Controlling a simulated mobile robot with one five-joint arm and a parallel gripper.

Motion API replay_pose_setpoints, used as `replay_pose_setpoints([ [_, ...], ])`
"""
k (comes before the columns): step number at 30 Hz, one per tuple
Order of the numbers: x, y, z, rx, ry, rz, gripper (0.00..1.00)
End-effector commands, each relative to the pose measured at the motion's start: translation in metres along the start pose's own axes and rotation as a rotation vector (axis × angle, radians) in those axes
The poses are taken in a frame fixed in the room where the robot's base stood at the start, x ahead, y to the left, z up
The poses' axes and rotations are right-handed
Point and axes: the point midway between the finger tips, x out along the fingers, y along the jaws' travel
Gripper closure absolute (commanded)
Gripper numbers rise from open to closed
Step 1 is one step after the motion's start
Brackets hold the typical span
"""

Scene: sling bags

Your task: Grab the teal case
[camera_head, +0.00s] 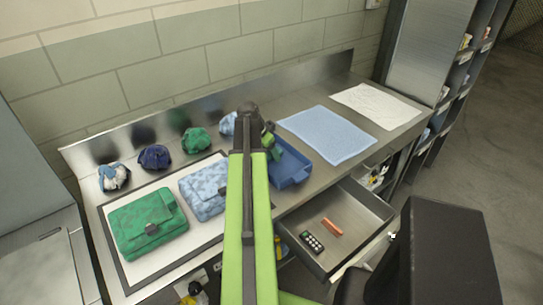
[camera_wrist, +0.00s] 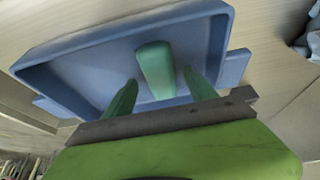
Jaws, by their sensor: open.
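The teal case (camera_wrist: 155,68) is a smooth, rounded, elongated thing in the blue tray (camera_wrist: 85,55) in the wrist view. My gripper (camera_wrist: 160,88) is open, with one green finger on each side of the case. Gaps show between the fingers and the case, and I cannot tell how far above it the fingertips are. In the head view the blue tray (camera_head: 290,172) stands on the metal counter, with my gripper (camera_head: 271,145) over its far left part. My arm hides part of the tray there, and I cannot clearly make out the case.
A green bag (camera_head: 135,215) and a light blue bag (camera_head: 200,180) lie on a white framed mat to the left. Several cloth bundles line the back. A blue towel (camera_head: 325,133) lies right of the tray. An open drawer (camera_head: 355,228) juts out in front.

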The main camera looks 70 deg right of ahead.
Motion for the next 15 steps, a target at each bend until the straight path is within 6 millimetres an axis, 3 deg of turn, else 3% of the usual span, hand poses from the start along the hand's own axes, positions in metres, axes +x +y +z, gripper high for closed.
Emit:
replay_pose_setpoints([
  [15,0.0037,-0.0001,0.0016,0.0,0.0,0.0,0.36],
])
